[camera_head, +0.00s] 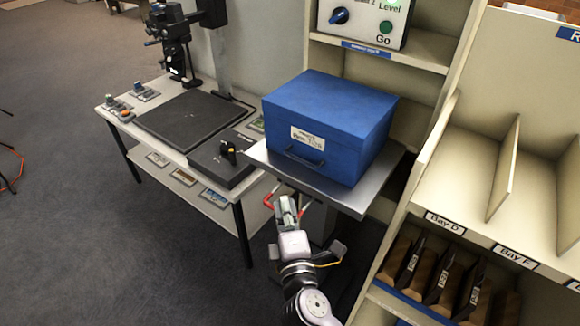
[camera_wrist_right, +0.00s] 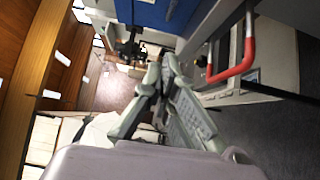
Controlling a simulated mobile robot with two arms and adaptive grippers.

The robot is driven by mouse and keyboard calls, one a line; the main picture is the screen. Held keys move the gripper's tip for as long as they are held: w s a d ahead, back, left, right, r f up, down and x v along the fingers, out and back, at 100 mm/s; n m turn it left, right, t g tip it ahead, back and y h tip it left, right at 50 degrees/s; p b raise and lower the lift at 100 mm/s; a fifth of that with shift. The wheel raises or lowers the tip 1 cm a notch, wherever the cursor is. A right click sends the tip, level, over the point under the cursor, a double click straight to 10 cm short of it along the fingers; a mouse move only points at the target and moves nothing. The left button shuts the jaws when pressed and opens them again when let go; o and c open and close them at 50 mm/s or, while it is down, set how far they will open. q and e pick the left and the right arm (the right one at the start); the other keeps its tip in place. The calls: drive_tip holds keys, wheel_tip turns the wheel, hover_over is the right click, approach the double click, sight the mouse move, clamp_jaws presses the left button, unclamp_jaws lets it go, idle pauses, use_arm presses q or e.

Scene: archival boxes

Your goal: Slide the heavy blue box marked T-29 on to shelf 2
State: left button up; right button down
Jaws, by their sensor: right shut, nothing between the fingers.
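The blue box (camera_head: 345,115) sits upright on a metal platform (camera_head: 345,196) beside the shelving. Its front has a white label, too blurred to read surely, and a handle. A shelf (camera_head: 425,50) behind and above it has a blue edge label too small to read; I cannot tell whether it is shelf 2. My right gripper (camera_head: 288,205) is shut and empty, below and in front of the platform's front edge, apart from the box. In the right wrist view its fingers (camera_wrist_right: 163,75) lie close together, with part of the blue box (camera_wrist_right: 165,14) at the top. My left gripper is not in view.
A control box (camera_head: 362,20) with a blue knob and green button stands on the shelf. A red handle (camera_wrist_right: 240,58) is near my right gripper. A table (camera_head: 125,112) with a black board stands left. Bays with dividers (camera_head: 503,165) fill the right.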

drive_tip(key=w+d+p, duration=0.1)
drive_tip(key=w, duration=1.1)
drive_tip(key=shift+w+p, duration=0.3)
drive_tip(key=shift+p, duration=0.1)
drive_tip(key=w+d+b, duration=0.1)
drive_tip(key=w+d, duration=0.2)
drive_tip(key=w, duration=0.2)
drive_tip(key=w+d+b, duration=0.1)
drive_tip(key=w+d, duration=0.3)
drive_tip(key=w+d+b, duration=0.2)
drive_tip(key=w+d, duration=0.2)
drive_tip(key=w, duration=0.1)
drive_tip(key=shift+w, duration=0.35)
drive_tip(key=shift+w+d, duration=0.2)
drive_tip(key=shift+d, duration=0.05)
drive_tip(key=shift+s+a+f, duration=0.1)
